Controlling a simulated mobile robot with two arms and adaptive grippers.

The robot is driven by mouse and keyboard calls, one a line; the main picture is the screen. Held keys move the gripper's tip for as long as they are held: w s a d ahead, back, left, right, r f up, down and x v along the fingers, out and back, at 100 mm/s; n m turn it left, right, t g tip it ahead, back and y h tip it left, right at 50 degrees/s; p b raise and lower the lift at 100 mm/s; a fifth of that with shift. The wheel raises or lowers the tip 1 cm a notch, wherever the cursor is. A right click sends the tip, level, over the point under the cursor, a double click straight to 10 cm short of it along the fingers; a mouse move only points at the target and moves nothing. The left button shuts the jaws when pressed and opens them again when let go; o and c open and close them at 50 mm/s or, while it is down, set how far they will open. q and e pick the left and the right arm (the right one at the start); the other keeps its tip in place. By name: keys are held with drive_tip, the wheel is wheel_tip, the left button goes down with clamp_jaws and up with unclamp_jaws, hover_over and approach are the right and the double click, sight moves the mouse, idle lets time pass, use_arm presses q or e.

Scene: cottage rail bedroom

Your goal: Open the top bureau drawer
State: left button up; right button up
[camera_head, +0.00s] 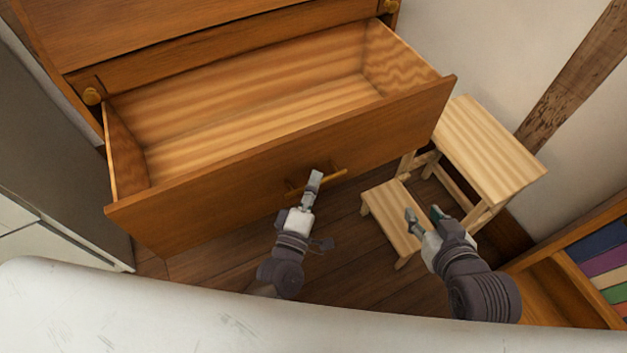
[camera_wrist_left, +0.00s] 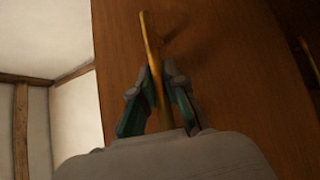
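The wooden top bureau drawer (camera_head: 290,165) stands pulled far out, and its inside is bare. Its brass bar handle (camera_head: 334,176) is on the middle of the front. My left gripper (camera_head: 314,180) is at this handle. In the left wrist view, the fingers of my left gripper (camera_wrist_left: 158,88) close on the brass handle (camera_wrist_left: 149,45) from both sides. My right gripper (camera_head: 424,213) is open and empty, to the right of the drawer front and above the step stool in the picture.
A pale wooden step stool (camera_head: 490,148) stands right of the drawer, close to its right corner. A shelf with coloured books (camera_head: 610,262) is at the lower right. A white surface (camera_head: 150,310) spans the bottom. Dark floorboards (camera_head: 345,240) show between.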

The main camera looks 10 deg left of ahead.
use_arm(q)
drive_tip(key=o, duration=0.4)
drive_tip(key=v, duration=1.2)
drive_tip(key=shift+f, duration=0.1)
